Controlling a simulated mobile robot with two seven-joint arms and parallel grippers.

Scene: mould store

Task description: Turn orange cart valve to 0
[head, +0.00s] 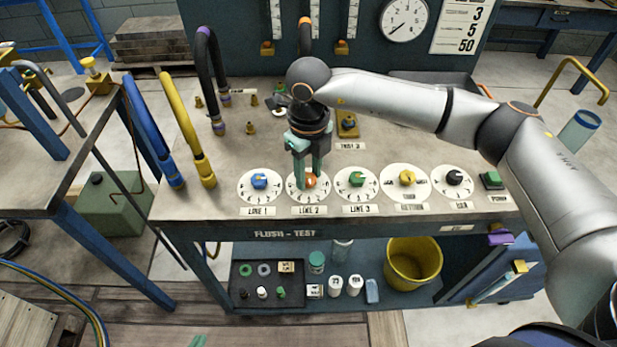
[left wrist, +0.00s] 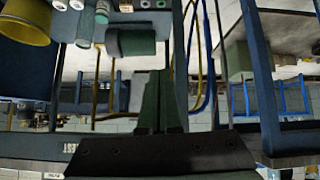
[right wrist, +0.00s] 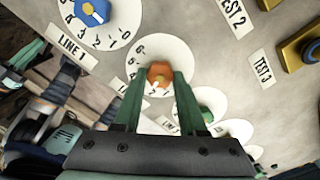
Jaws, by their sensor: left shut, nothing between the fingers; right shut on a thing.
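The orange valve knob (head: 311,182) sits on the white round LINE 2 dial (head: 294,192) on the cart's bench top. My right gripper (head: 307,180) reaches down from above and is shut on this knob. In the right wrist view the orange knob (right wrist: 159,75) is between the green fingertips (right wrist: 160,80). Numbers show on the left side of its dial (right wrist: 172,50); a pale mark on the knob faces the low-left side, but the exact number is unclear. My left gripper (left wrist: 163,80) is shut and empty, away from the dials.
A blue knob (head: 259,181) on LINE 1 and a green knob (head: 357,180) on LINE 3 flank the orange one closely. Yellow (head: 407,178) and black (head: 454,177) knobs lie further right. Upright hoses (head: 190,125) stand at left. A yellow bucket (head: 413,263) is on the lower shelf.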

